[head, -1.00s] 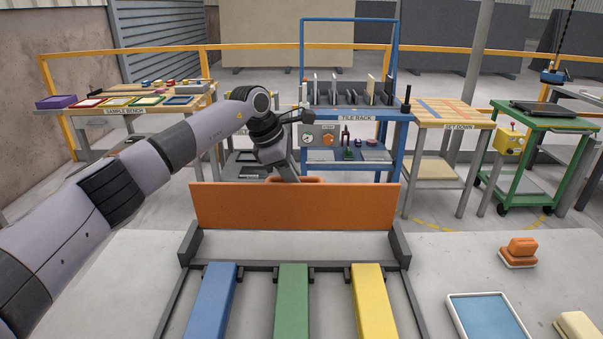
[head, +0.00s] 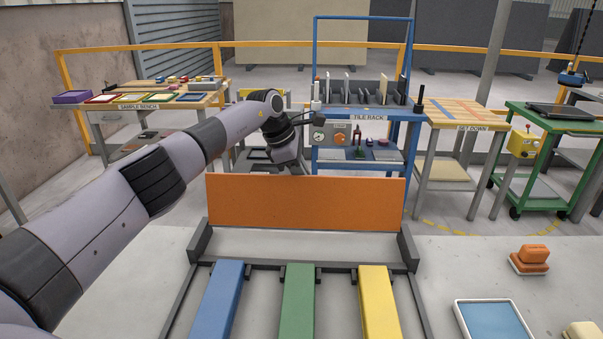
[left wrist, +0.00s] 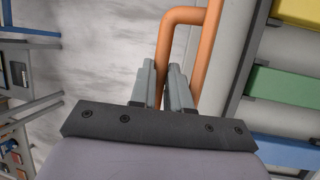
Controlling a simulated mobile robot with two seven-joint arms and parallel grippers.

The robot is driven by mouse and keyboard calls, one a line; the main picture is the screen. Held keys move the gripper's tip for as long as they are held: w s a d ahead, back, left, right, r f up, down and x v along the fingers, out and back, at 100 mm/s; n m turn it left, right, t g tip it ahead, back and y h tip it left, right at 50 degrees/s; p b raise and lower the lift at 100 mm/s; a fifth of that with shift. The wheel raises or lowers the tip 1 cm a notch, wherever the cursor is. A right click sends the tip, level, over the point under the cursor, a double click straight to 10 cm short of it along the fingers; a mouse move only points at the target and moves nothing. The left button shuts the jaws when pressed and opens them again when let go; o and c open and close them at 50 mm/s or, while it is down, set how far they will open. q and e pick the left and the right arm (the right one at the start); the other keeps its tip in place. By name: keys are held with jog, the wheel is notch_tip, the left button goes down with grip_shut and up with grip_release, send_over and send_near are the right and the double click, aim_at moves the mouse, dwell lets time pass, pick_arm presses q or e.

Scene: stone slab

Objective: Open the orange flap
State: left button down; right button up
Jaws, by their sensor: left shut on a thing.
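The orange flap (head: 305,203) stands raised at the back of a grey frame in the head view, its broad face toward me. My left arm reaches over from the left, and my left gripper (head: 293,168) is behind the flap's top edge, its fingertips hidden there. In the left wrist view, the two fingers of my left gripper (left wrist: 163,78) are shut on the bent orange handle (left wrist: 184,15) of the flap. The handle is hidden in the head view. My right gripper is not in view.
Blue (head: 217,300), green (head: 298,302) and yellow (head: 379,302) bars lie in the frame in front of the flap. At right on the slab are an orange-topped block (head: 533,254) and a blue tray (head: 493,301). A tile rack (head: 366,117) stands behind.

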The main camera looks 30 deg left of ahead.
pick_arm(q)
jog(key=shift+w+a+r, duration=0.15)
jog(key=shift+w+r, duration=0.05)
jog(key=shift+r, duration=0.2)
jog(key=c, duration=1.3)
grip_release()
jog(key=shift+o, duration=1)
jog(key=shift+f, duration=0.15)
jog(key=b+v, duration=0.1)
jog(key=v, duration=0.6)
jog(key=shift+s, duration=0.1)
jog(key=shift+c, duration=0.2)
